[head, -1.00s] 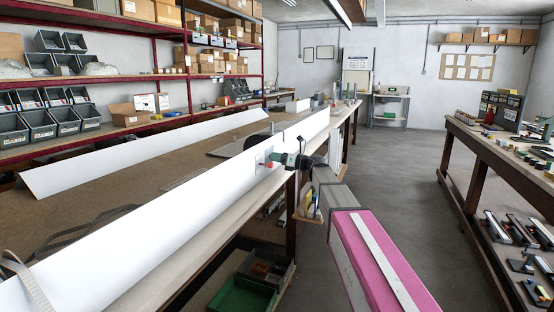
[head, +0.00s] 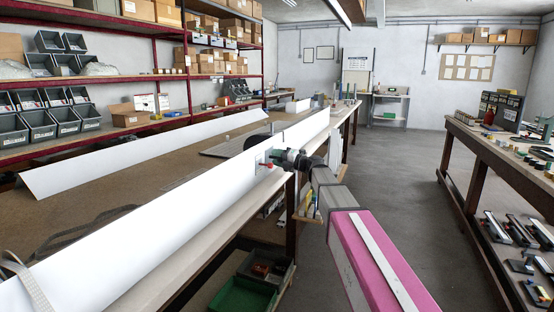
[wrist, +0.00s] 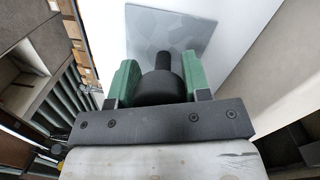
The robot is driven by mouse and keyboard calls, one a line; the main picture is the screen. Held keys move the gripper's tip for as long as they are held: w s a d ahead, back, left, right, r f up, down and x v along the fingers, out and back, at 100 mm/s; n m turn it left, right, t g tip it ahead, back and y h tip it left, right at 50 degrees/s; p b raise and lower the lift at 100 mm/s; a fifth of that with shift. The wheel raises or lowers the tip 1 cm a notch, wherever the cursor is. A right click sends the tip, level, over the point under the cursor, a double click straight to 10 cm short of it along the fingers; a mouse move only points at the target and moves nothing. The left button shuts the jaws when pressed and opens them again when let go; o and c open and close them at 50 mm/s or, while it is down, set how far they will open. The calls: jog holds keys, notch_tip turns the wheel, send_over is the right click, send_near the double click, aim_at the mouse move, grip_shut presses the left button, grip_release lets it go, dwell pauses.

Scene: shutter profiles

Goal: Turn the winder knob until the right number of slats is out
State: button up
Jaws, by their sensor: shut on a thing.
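A long white profile (head: 170,215) runs away from me along the near side of the bench. A grey plate (wrist: 172,45) sits on its face and bears the black winder knob (wrist: 160,88). The plate also shows in the head view with a small red part (head: 267,165). My gripper (wrist: 160,76) has its green fingers on both sides of the knob, shut on it. It shows small in the head view (head: 284,157), where it hides the knob. A flat grey piece (head: 222,148), perhaps slats, lies behind the profile, partly hidden. I cannot count slats.
A second white profile (head: 140,155) lies farther left on the brown bench top. A green bin (head: 243,296) stands below the bench. The grey floor (head: 405,165) between the benches is open. A right-hand bench (head: 500,155) holds small parts.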

jog(key=shift+f+m, duration=0.1)
jog(key=shift+m, duration=0.6)
jog(key=o, duration=0.9)
jog(key=shift+d, duration=0.1)
jog(key=v, duration=1)
jog(key=shift+s+d, duration=0.25)
